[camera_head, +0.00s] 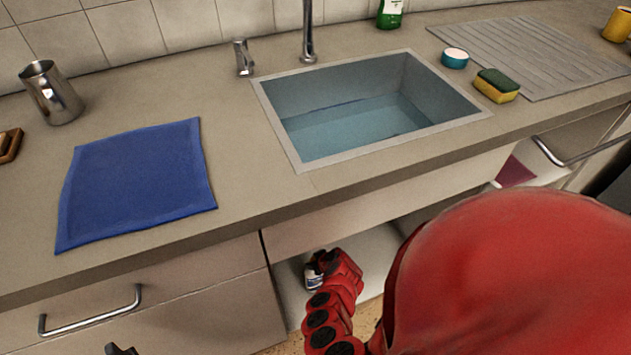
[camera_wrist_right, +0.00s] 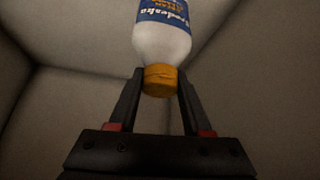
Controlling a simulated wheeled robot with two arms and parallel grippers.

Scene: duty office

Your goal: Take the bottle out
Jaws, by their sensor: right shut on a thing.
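In the right wrist view, a white plastic bottle (camera_wrist_right: 162,44) with a blue label and an orange cap (camera_wrist_right: 160,79) is between the fingers of my right gripper (camera_wrist_right: 160,88). The fingers are shut on it at the cap. In the head view my red right arm reaches into the open cabinet (camera_head: 382,250) under the sink. My right gripper (camera_head: 318,268) is there, mostly hidden by the wrist, with a small white part of the bottle (camera_head: 312,279) showing. A dark tip at the bottom edge may be my left gripper (camera_head: 121,349); its jaws cannot be made out.
The counter edge and cabinet walls surround the right gripper. On the counter are a water-filled sink (camera_head: 300,160), a blue cloth (camera_head: 138,185), a steel pitcher (camera_head: 52,93), a sponge (camera_head: 497,85) and a drainboard (camera_head: 535,50). A magenta item (camera_head: 516,171) shows under the counter at right.

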